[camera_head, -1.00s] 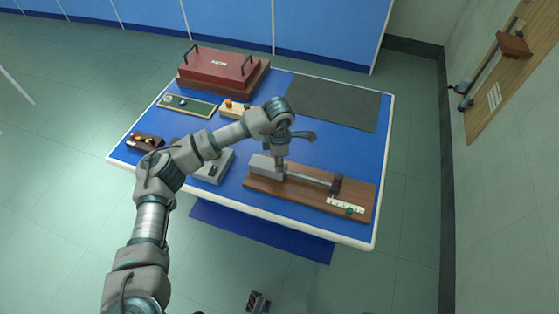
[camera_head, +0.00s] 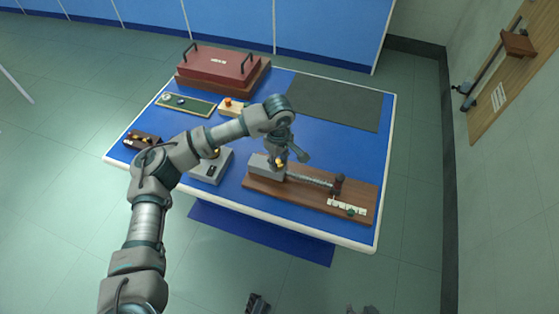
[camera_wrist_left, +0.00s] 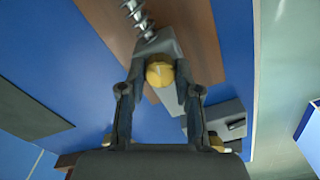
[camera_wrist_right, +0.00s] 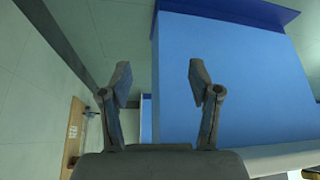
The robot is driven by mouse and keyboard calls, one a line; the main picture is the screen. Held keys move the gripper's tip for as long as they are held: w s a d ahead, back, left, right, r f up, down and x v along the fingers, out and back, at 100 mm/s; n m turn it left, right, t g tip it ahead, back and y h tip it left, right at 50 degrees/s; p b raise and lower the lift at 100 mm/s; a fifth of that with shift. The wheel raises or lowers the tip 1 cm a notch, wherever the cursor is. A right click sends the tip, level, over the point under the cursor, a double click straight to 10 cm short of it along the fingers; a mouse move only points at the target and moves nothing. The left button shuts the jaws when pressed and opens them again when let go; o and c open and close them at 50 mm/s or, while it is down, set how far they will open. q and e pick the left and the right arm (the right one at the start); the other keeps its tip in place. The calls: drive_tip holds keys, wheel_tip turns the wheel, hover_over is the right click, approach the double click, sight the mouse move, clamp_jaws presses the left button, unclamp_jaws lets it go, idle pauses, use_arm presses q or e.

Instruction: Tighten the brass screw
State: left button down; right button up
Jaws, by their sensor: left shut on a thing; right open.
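The brass screw (camera_wrist_left: 159,73) shows its yellow head in the left wrist view, between my left gripper's fingers, over a grey block (camera_wrist_left: 155,45). It also shows as a small yellow spot in the head view (camera_head: 280,163). My left gripper (camera_head: 277,156) points down at the grey block (camera_head: 262,168) on the wooden board (camera_head: 310,198) and is shut on the screw. The screw's shaft is hidden. My right gripper (camera_wrist_right: 160,82) is open and empty, away from the tabletop, with the blue side of a bench in front of it.
A coiled spring (camera_head: 310,180) runs from the block to a dark post (camera_head: 339,184); a white scale (camera_head: 347,207) lies beside it. A grey box (camera_head: 212,168) stands left of the board. A red case (camera_head: 222,70) and dark mat (camera_head: 330,102) lie at the back.

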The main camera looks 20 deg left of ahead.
sight(278, 161)
use_arm(q)
drive_tip(key=shift+w+a+m, duration=0.1)
drive_tip(key=shift+m, duration=0.7)
use_arm(e)
drive_tip(key=shift+w+a+r+t, duration=0.1)
drive_tip(key=shift+w+a+t, duration=0.05)
drive_tip(key=shift+w, duration=0.25)
drive_tip(key=shift+w+a+t, duration=0.1)
drive_tip(key=shift+w+t, duration=0.05)
drive_tip(key=shift+w, duration=0.2)
use_arm(q)
drive_tip(key=shift+r, duration=0.1)
drive_tip(key=c, duration=0.8)
unclamp_jaws()
drive_tip(key=shift+w, duration=0.1)
use_arm(e)
drive_tip(key=shift+w+a, duration=0.1)
drive_tip(key=shift+w, duration=0.05)
use_arm(q)
wheel_tip(278, 161, up, 12)
drive_tip(key=shift+a+f, duration=0.1)
drive_tip(key=shift+f, duration=0.1)
